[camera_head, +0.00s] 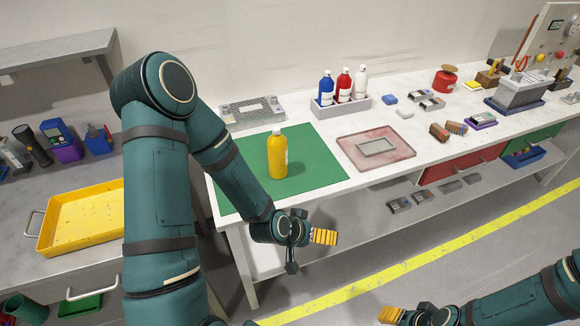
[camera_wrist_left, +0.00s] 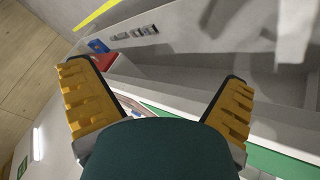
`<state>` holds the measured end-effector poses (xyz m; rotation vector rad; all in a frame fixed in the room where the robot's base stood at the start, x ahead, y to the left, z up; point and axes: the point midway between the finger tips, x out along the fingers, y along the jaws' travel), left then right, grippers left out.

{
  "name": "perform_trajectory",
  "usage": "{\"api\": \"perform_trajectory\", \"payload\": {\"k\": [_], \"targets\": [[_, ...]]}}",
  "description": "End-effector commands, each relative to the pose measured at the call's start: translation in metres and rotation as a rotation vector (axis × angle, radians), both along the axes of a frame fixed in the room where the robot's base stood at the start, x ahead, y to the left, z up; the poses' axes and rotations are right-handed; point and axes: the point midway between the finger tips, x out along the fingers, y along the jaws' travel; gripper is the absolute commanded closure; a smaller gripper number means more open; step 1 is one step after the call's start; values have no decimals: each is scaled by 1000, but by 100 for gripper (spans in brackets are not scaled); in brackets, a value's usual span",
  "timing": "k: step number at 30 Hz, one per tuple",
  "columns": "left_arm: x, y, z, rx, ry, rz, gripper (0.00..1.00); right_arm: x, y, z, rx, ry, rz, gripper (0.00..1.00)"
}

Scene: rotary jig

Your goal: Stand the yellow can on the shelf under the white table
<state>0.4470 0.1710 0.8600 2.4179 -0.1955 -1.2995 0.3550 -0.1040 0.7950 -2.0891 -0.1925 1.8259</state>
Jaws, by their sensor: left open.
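The yellow can (camera_head: 277,155), a bottle-shaped one with a pale cap, stands upright on the green mat (camera_head: 318,160) at the left end of the white table (camera_head: 225,229). The shelf (camera_head: 365,232) under the table is partly in view; its left part is hidden behind my arm and the table. My left gripper (camera_head: 324,237) is open and empty, in front of the table edge and lower than the can. Its two yellow fingers (camera_wrist_left: 160,100) are spread wide in the left wrist view, with nothing between them. My right gripper (camera_head: 392,315) is low at the bottom edge, partly cut off.
Small metal blocks (camera_head: 399,204) sit on the shelf, with clear shelf to their left. A red tray (camera_head: 352,152) and a bottle rack (camera_head: 342,109) stand on the table. A yellow tray (camera_head: 60,230) is on the left bench. A yellow line (camera_head: 440,248) crosses the floor.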

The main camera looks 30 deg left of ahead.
Motion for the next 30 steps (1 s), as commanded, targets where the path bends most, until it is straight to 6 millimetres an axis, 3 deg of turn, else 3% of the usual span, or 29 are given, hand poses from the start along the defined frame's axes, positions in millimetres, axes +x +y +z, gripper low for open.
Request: {"api": "perform_trajectory", "payload": {"k": [1, 6, 12, 15, 20, 30], "targets": [[13, 24, 11, 23, -81, 34, 0, -1, 0, -5, 1, 2, 2, 49], [41, 95, 58, 148, -338, 99, 0, -4, 1, -14, 3, 8, 9, 49], [49, 164, 111, 333, -560, 145, 0, -7, 2, -22, 4, 14, 13, 49], [47, 182, 127, 398, -621, 154, 0, -7, 2, -24, 5, 17, 14, 49], [49, 193, 138, 444, -662, 156, 0, -8, 2, -25, 5, 17, 16, 49], [103, 197, 121, 441, -664, 157, 0, -10, 2, -32, 5, 23, 19, 49]]}}
